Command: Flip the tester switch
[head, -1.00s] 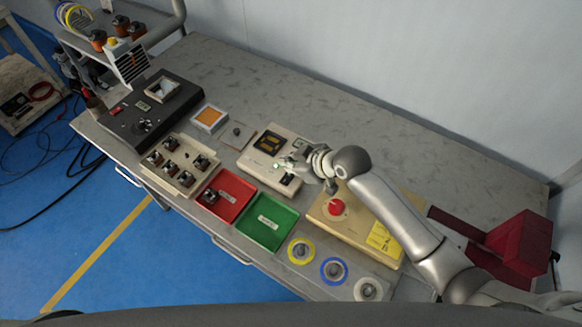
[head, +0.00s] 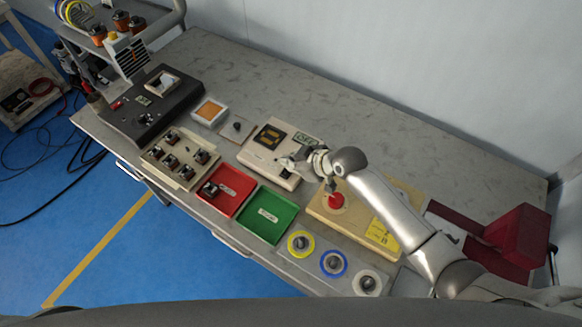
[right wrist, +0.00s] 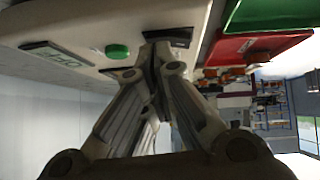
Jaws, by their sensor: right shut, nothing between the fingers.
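The tester is a cream box (head: 259,158) in the middle of the bench in the head view. It has a dark panel with yellow parts and a small greenish display (head: 305,138). My right gripper (head: 287,163) is over its right part. In the right wrist view the cream box (right wrist: 90,18) shows a green button (right wrist: 118,51), the display (right wrist: 55,55) and a dark switch plate (right wrist: 172,37). My right gripper (right wrist: 153,50) is shut and empty, its tips right at that plate. The fingers hide the switch lever, and I cannot tell contact. My left gripper is out of view.
A red tray (head: 238,185) holding one dark part and a green tray (head: 281,210) lie in front of the tester. A beige box with a red button (head: 335,200) stands to the right, below my forearm. The bench behind (head: 330,105) is clear.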

